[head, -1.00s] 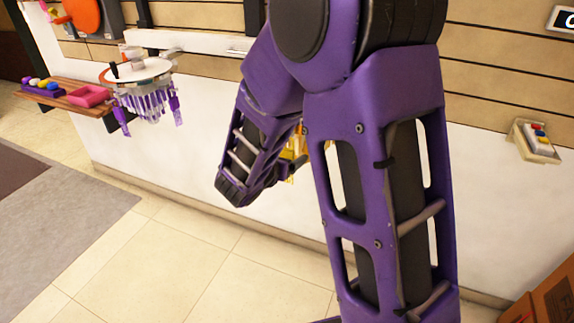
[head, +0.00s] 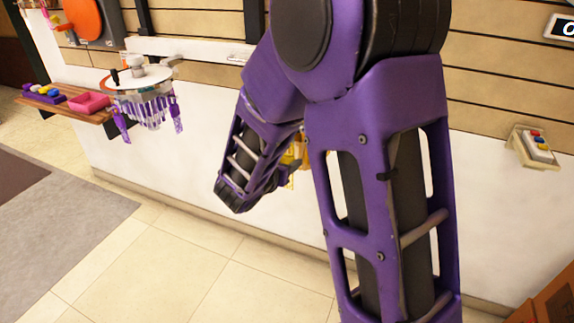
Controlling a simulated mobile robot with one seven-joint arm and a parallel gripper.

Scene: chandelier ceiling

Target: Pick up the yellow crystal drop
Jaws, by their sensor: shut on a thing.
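My purple arm fills the middle and right of the head view and hides its own end. My gripper cannot be made out, nor what is between its fingers. A yellow patch (head: 293,154) shows through the gap behind my forearm. It is mostly covered, and I cannot tell whether it is the yellow crystal drop. A small chandelier (head: 140,77) with a white round top carries clear and purple hanging drops at the left.
A button box (head: 533,146) with coloured buttons is on the wall at the right. Brown cartons (head: 553,302) stand at the lower right. The tiled floor at the lower left is clear.

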